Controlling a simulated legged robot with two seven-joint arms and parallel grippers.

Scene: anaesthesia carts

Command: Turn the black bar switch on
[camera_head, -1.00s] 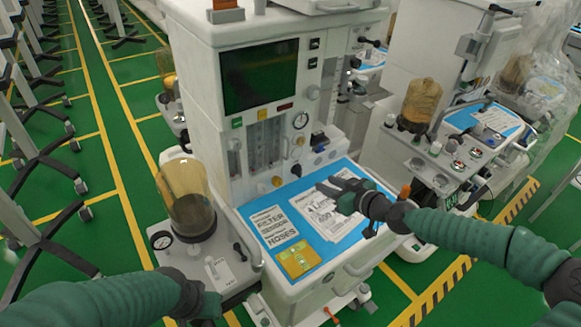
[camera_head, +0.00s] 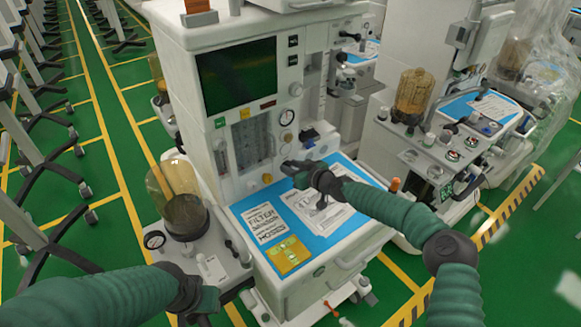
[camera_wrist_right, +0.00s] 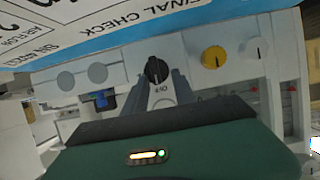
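The black bar switch (camera_wrist_right: 157,70) is a dark round knob with a raised bar, on the pale front panel of the anaesthesia cart (camera_head: 225,190). My right gripper (camera_wrist_right: 160,82) is open, with its two grey fingers apart, pointing at the switch and lying around its lower sides in the wrist view. Whether they touch it I cannot tell. In the head view my right gripper (camera_head: 288,168) is at the panel above the blue work surface, and it hides the switch. My left gripper (camera_head: 200,305) is low at the left; its fingers are not clear.
A yellow knob (camera_wrist_right: 214,57) is right of the switch in the wrist view. Papers (camera_head: 318,208) lie on the blue surface (camera_head: 342,233). A clear canister (camera_head: 178,200) stands at the cart's left. A second cart (camera_head: 395,165) is at right.

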